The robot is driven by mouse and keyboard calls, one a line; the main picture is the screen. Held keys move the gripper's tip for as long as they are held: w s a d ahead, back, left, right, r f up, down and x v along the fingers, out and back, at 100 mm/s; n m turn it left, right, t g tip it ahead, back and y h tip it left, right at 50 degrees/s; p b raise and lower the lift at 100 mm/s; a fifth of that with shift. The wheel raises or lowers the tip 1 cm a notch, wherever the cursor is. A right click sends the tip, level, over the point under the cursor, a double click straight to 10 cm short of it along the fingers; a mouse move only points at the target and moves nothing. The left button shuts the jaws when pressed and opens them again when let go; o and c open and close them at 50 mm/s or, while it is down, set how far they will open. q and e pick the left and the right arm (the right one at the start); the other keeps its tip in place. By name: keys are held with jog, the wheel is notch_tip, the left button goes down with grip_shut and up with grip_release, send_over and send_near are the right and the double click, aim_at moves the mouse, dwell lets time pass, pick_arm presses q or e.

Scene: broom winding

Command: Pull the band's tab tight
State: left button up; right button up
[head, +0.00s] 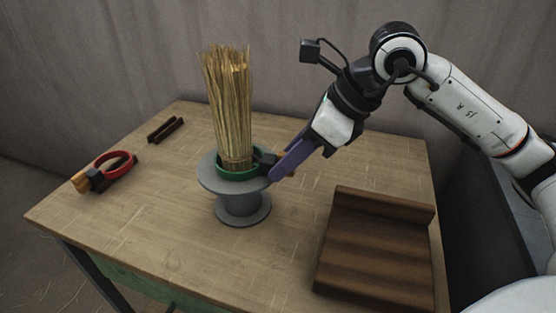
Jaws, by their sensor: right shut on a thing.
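A bundle of straw (228,105) stands upright on a grey spool-shaped stand (242,207) near the middle of the table. A green band (225,174) goes around the foot of the bundle, with a dark block (265,163) on its right side. My right gripper (283,168) comes in from the right at the band's tab beside that block. Its purple finger (293,160) covers most of the tab, and the gripper is shut on it. My left gripper is not in view.
A red band (113,163) with a dark block and a tan tab lies at the table's left. Two dark bars (165,130) lie at the back left. A brown wooden rack (375,250) sits at the front right. The table's front left is clear.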

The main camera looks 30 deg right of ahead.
jog(key=shift+s+d+f+b, duration=0.15)
jog(key=shift+s+d+b, duration=0.3)
jog(key=shift+d, duration=0.1)
jog(key=shift+s+d, duration=0.25)
jog(key=shift+s, duration=0.15)
grip_shut()
pick_arm(q)
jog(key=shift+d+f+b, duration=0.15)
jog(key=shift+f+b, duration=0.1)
jog(key=shift+b, duration=0.1)
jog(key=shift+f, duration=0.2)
pick_arm(e)
jog(key=shift+s+d, duration=0.2)
jog(key=shift+s, duration=0.05)
pick_arm(q)
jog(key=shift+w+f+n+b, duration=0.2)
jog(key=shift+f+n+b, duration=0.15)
jog(key=shift+b, duration=0.6)
pick_arm(e)
jog(key=shift+s+d+f, duration=0.1)
jog(key=shift+d+f, duration=0.1)
jog(key=shift+d, duration=0.15)
